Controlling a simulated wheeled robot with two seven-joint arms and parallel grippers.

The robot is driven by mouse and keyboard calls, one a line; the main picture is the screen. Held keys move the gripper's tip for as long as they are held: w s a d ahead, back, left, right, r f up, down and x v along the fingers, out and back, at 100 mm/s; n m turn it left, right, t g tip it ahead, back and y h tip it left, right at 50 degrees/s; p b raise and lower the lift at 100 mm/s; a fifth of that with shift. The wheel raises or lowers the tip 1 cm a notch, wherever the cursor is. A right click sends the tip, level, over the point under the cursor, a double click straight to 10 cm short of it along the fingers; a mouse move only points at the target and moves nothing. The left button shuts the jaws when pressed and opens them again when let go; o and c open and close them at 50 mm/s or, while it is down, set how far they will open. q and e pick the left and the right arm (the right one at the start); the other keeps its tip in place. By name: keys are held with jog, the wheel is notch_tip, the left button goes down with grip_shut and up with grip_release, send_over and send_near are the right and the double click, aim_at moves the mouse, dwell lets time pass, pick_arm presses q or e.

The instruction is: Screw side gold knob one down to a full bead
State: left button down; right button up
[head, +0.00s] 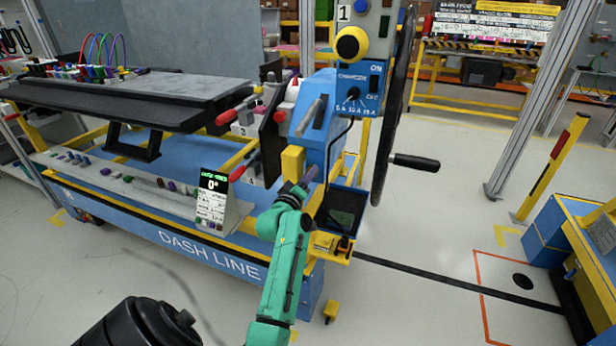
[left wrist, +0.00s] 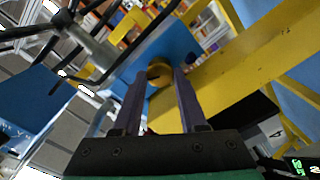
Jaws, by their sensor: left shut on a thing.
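The side gold knob (left wrist: 159,74) shows in the left wrist view as a small round gold piece between the fingertips, in front of a blue panel (left wrist: 178,42). My left gripper (left wrist: 160,80) is shut on it, with one dark purple finger on each side. How far the knob stands off the panel cannot be told. In the head view my left gripper (head: 308,178) reaches up to the lower side of the blue machine (head: 318,120), and the knob is hidden there. My right gripper is not in view.
A yellow beam (left wrist: 235,75) runs close beside the knob in the left wrist view. In the head view a large black handwheel (head: 394,100) with a handle stands to the right. A sign (head: 212,197) and several small parts are on the bench ledge.

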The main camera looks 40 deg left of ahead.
pick_arm(q)
jog(key=shift+d+m+p, duration=0.1)
jog(key=shift+m+p, duration=1.65)
jog(key=shift+m, duration=2.65)
jog(key=c, duration=0.5)
grip_release()
jog(key=shift+o, duration=0.3)
